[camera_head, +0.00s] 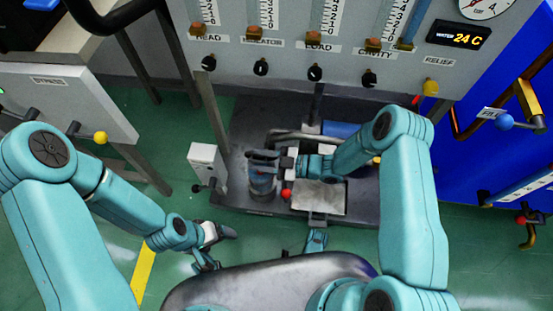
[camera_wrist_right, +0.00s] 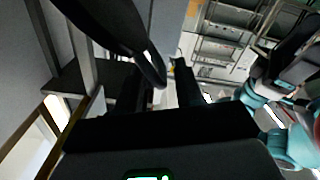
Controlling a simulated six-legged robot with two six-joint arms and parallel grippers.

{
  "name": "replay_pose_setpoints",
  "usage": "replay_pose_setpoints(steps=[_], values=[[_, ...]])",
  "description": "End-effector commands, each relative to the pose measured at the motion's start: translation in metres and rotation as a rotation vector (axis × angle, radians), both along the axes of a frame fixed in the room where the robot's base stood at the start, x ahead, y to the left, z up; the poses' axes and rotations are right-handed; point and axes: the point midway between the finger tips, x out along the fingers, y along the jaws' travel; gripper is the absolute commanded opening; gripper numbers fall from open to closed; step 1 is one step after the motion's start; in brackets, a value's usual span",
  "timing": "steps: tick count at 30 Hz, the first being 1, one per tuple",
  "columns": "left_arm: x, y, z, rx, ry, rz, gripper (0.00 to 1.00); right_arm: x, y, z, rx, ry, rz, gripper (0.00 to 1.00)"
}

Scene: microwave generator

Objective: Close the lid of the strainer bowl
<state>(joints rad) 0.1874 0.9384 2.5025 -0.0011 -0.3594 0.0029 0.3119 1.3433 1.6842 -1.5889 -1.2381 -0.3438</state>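A small clear-sided cylinder that looks like the strainer bowl (camera_head: 262,185) stands on the dark skid below the panel in the head view. Dark parts cover its top, so I cannot tell the lid from my fingers or how far it is open. My right gripper (camera_head: 264,161) points left just over the bowl's top; whether it touches is unclear. Dark finger shapes fill much of the right wrist view, and no bowl can be made out there. My left gripper (camera_head: 216,246) is low at the centre left, its fingers apart and empty, away from the bowl.
A red ball knob (camera_head: 286,194) is close to the bowl's right. A white box (camera_head: 207,163) stands on its left. A grey pipe (camera_head: 300,136) and blue cylinder (camera_head: 340,130) lie behind. The labelled panel (camera_head: 330,65) rises above. Green floor (camera_head: 185,205) is open on the left.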

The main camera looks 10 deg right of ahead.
Motion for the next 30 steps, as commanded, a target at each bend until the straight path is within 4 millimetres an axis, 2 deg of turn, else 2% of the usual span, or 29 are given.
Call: replay_pose_setpoints(steps=[5, 8, 15, 21, 25, 30], values=[[0.000, 0.000, 0.002, 0.000, 0.001, -0.001, 0.83, -0.002, -0.007, 0.001, -0.001, -0.001, -0.002, 0.36], [-0.001, -0.001, 0.005, 0.000, 0.002, -0.003, 0.83, -0.006, -0.023, 0.002, 0.000, 0.000, -0.004, 0.36], [-0.003, -0.003, 0.014, -0.002, 0.005, -0.010, 0.83, -0.026, -0.084, 0.002, -0.001, 0.000, -0.008, 0.36], [-0.004, -0.003, 0.017, -0.002, 0.006, -0.014, 0.83, -0.041, -0.128, 0.001, -0.001, 0.000, -0.006, 0.36], [-0.004, -0.004, 0.018, -0.003, 0.007, -0.015, 0.83, -0.047, -0.146, 0.001, 0.000, 0.000, -0.002, 0.36], [-0.004, -0.004, 0.019, -0.003, 0.007, -0.017, 0.83, -0.051, -0.155, 0.000, -0.001, 0.000, 0.000, 0.36]])
